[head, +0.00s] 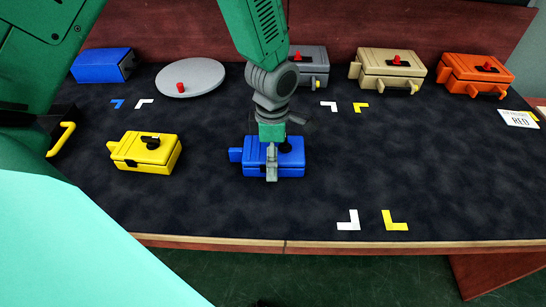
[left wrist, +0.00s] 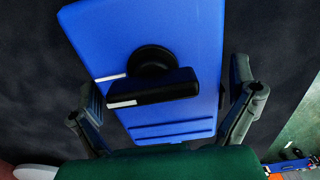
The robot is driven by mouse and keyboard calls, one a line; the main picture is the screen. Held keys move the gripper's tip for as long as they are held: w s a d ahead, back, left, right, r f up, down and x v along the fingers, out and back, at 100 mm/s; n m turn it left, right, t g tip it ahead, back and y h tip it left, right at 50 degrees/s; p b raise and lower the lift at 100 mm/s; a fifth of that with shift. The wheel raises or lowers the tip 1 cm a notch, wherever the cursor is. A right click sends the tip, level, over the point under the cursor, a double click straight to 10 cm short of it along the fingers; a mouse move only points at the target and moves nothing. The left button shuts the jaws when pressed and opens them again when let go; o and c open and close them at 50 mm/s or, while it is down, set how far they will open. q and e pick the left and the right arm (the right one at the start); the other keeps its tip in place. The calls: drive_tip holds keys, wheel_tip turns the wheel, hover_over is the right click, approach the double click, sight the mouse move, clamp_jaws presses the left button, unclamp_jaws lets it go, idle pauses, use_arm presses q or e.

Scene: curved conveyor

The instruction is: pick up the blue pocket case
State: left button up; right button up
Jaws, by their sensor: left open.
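The blue pocket case (head: 293,164) lies on the dark table top near the middle in the head view, with a black knob on top. My left gripper (head: 272,165) is directly over it, pointing down, with one finger in front of the case's near side. In the left wrist view the blue case (left wrist: 180,28) fills the middle, with its black knob and a black bar with white marks. The open fingers stand on either side of it. I cannot tell whether they touch it. The right gripper is not in view.
A yellow case (head: 146,152) lies to the left. A blue case (head: 103,65), a grey disc (head: 190,78) with a red knob, and grey (head: 312,64), tan (head: 388,69) and orange (head: 474,73) cases stand along the back. The table's right front is clear apart from corner marks.

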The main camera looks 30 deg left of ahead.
use_arm(q)
drive_tip(key=shift+d+f, duration=0.1)
drive_tip(key=shift+f, duration=0.35)
drive_tip(key=c, duration=1.2)
